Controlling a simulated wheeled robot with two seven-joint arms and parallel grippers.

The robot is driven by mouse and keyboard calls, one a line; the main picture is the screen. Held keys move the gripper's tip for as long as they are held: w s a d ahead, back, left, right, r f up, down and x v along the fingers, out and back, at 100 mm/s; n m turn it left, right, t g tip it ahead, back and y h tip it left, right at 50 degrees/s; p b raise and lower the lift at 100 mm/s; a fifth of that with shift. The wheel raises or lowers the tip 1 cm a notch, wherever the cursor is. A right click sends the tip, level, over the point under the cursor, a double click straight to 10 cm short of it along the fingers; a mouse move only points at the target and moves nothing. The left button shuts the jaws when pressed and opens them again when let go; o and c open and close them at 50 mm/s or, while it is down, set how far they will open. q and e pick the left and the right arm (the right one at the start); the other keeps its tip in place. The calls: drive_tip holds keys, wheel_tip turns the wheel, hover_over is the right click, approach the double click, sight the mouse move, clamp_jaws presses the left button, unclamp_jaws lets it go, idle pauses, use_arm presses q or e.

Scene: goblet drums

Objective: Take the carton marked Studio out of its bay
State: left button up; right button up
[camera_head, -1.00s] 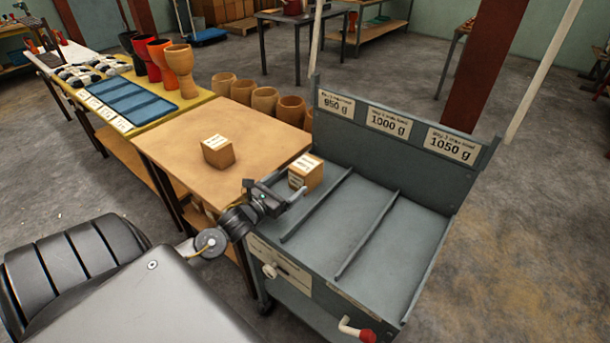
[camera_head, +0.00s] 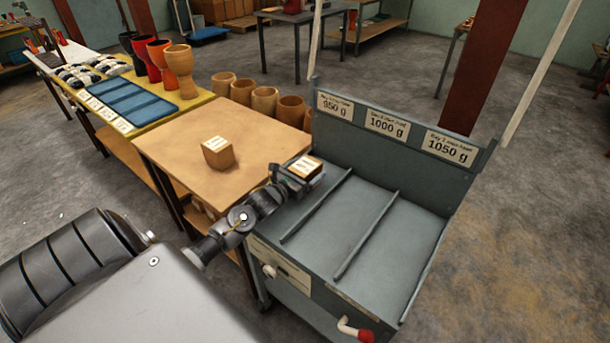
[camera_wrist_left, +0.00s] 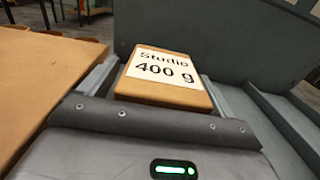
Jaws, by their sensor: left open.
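The carton marked Studio 400 g (camera_wrist_left: 165,75) is a small brown box with a white label on top. In the head view the carton (camera_head: 306,166) sits in the leftmost bay of the grey cart (camera_head: 385,262), under the 950 g sign. My left gripper (camera_head: 297,174) is at the carton from the near side. Its jaws are open, with a finger on either side of the carton in the left wrist view. I cannot tell if the fingers touch it. The carton's lower part is hidden. My right gripper is not in view.
Thin dividers (camera_head: 318,205) separate the bays; the middle and right bays are empty. The cart's tall back panel (camera_head: 400,165) carries weight signs. A wooden table (camera_head: 180,150) on the left holds another labelled carton (camera_head: 217,153).

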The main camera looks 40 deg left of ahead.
use_arm(q)
drive_tip(key=shift+c, duration=0.4)
drive_tip(key=c, duration=1.2)
drive_tip(key=shift+c, duration=0.3)
drive_tip(key=shift+r, duration=0.2)
